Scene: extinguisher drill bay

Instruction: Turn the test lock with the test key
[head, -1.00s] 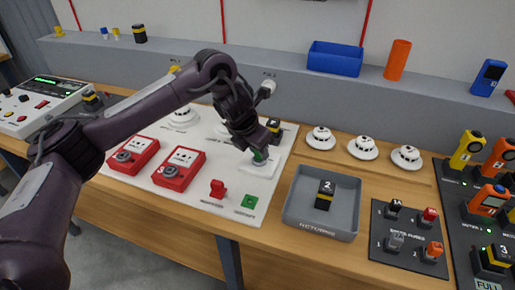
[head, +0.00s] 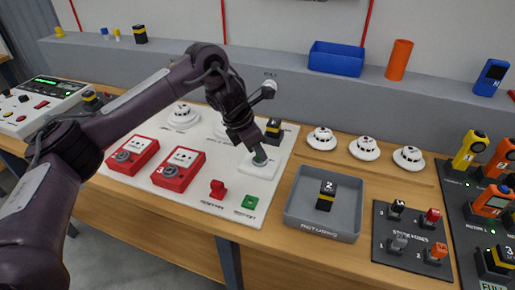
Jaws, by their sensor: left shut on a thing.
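The test lock (head: 258,171) is a pale square block at the right end of the white panel. My left gripper (head: 259,152) points down right above it and is shut on the test key (head: 260,159). Only a small dark green part of the key shows below the fingers, at the top of the lock. I cannot tell how deep the key sits or how far it is turned. My right gripper is not in view.
The white panel (head: 145,182) also carries two red call points (head: 178,170), a red part (head: 217,189) and a green block (head: 249,202). A grey returns tray (head: 300,216) holds a black-and-yellow block (head: 326,195). White detectors (head: 364,148) stand behind it.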

